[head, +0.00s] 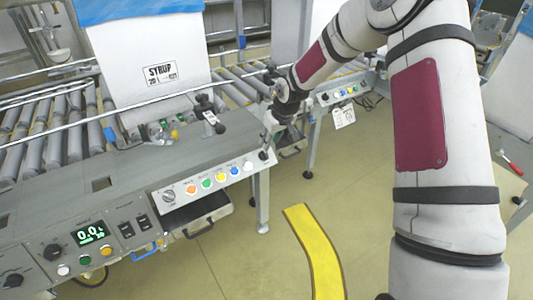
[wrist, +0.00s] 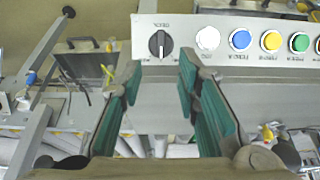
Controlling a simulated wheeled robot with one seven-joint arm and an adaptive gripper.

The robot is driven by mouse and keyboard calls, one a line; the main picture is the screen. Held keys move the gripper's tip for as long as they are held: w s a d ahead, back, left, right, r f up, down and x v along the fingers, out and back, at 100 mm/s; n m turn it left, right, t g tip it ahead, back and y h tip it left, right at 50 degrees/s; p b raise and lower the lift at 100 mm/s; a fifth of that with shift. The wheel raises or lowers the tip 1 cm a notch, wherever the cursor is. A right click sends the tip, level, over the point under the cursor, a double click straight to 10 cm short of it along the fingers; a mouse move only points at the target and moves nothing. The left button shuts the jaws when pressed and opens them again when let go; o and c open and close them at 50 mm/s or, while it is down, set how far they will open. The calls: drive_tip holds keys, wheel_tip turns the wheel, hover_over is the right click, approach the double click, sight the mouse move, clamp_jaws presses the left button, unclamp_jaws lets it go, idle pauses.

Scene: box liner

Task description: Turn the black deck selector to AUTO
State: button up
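The black deck selector (wrist: 160,44) is a round knob at the left end of the white button panel in the wrist view, which shows the panel upside down. A pale line runs roughly vertically on its grip. Its small lettering is too blurred for me to read the setting. In the head view the selector (head: 263,155) is at the panel's right end, just below my gripper (head: 270,137). In the wrist view my gripper (wrist: 161,67) is open and empty. Its two green-padded fingers are apart, with the tips just short of the knob and either side of its line.
White, blue, yellow, green and orange buttons (head: 220,179) sit in a row beside the selector, with a grey rotary knob (head: 168,196) at the far end. A display console (head: 90,235) stands at lower left. A syrup box (head: 150,72) stands behind. A yellow floor strip (head: 318,250) lies in front.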

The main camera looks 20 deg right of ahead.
sight(265, 153)
drive_tip(key=b+x, duration=0.1)
drive_tip(key=x, duration=0.6)
drive_tip(key=shift+w+a+f+b, duration=0.1)
drive_tip(key=shift+a+f+b, duration=0.05)
drive_tip(key=shift+f+b, duration=0.15)
clamp_jaws()
